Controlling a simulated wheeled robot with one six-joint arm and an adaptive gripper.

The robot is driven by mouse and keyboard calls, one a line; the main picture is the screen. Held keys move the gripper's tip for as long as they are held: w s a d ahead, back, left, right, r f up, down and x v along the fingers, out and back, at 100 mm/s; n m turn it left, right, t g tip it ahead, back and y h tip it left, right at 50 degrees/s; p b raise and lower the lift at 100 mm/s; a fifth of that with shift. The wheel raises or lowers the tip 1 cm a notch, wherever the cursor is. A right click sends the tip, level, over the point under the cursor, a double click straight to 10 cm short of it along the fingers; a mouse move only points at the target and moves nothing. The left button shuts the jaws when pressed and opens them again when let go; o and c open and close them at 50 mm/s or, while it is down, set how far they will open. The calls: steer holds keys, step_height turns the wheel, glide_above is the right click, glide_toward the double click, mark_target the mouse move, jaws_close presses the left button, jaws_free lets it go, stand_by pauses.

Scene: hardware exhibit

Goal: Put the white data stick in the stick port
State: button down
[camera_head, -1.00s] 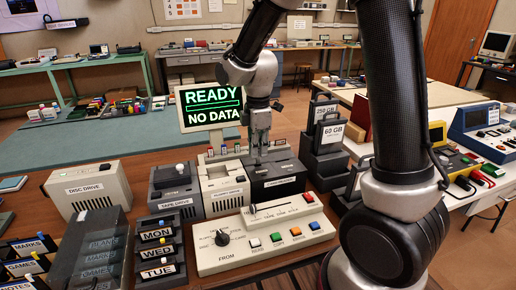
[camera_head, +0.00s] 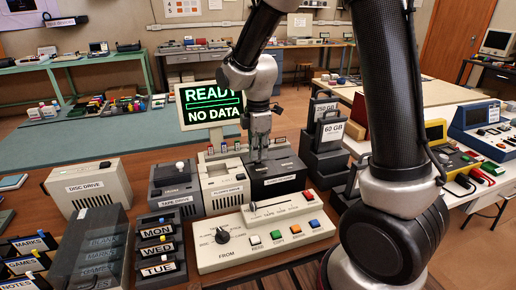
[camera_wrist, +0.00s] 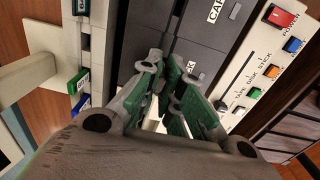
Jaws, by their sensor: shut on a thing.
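My gripper (camera_head: 258,157) points down just above the dark card drive (camera_head: 281,182), in front of the screen. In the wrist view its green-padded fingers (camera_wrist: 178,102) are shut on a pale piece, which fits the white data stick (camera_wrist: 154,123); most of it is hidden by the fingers. A light strip with several coloured sticks (camera_head: 223,149) stands behind the drives. It also shows at the left of the wrist view, with green and blue sticks (camera_wrist: 77,82) in it. I cannot tell for sure which opening is the stick port.
The screen (camera_head: 210,107) reads READY, NO DATA. The cream control panel (camera_head: 265,236) with a knob and coloured buttons is in front. The floppy drive (camera_head: 225,188) and tape drive (camera_head: 174,190) stand to the left. Dark cartridges (camera_head: 328,140) stand close on the right.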

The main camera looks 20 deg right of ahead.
steer(key=shift+f, duration=0.65)
steer(key=c, duration=1.5)
jaws_free()
steer(key=shift+r, duration=0.1)
steer(key=shift+r, duration=3.9)
